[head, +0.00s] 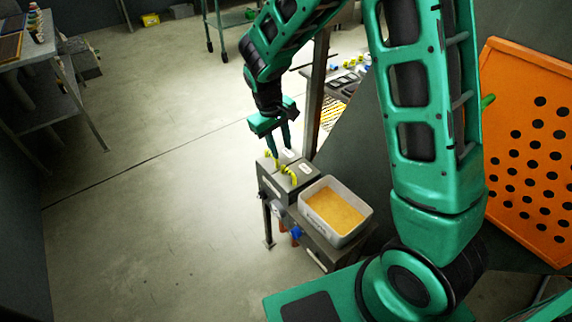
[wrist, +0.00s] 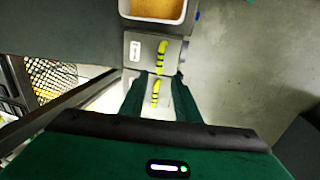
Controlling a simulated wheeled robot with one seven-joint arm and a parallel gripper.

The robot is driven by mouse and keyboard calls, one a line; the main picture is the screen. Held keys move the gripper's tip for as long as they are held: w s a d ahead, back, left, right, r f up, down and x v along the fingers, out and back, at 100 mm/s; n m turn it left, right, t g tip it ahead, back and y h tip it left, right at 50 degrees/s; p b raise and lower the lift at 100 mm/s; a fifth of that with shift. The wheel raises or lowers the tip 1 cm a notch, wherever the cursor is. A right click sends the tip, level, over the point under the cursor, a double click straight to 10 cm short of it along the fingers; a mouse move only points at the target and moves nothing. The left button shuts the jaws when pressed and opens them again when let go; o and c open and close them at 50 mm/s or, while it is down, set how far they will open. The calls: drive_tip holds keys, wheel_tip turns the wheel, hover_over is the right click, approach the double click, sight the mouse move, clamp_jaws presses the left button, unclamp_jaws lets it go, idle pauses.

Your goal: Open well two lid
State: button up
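Two grey well lids sit side by side on a grey box, each with a curved yellow-and-black handle and a white label too small to read. Both lids look closed; I cannot tell which is well two. The near lid (head: 300,182) is next to the tray; the far lid (head: 283,157) is beyond it. My gripper (head: 279,148) is above the far lid, pointing down. In the wrist view my gripper (wrist: 155,98) is open and empty. The far handle (wrist: 155,94) shows between its fingers, and the near handle (wrist: 161,56) is ahead of them. Contact is not visible.
A grey tray (head: 322,233) of orange-yellow material stands beside the near lid. A dark upright post (head: 317,95) stands close to the right of my gripper. An orange perforated panel (head: 530,150) is at the right.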

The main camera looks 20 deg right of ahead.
sight(287, 168)
drive_tip(key=f, duration=0.3)
drive_tip(key=d+f, duration=0.1)
drive_tip(key=f, duration=0.2)
drive_tip(key=d+f, duration=0.1)
drive_tip(key=f, duration=0.2)
drive_tip(key=shift+w+f, duration=0.2)
drive_tip(key=shift+w, duration=0.05)
drive_tip(key=shift+c, duration=0.2)
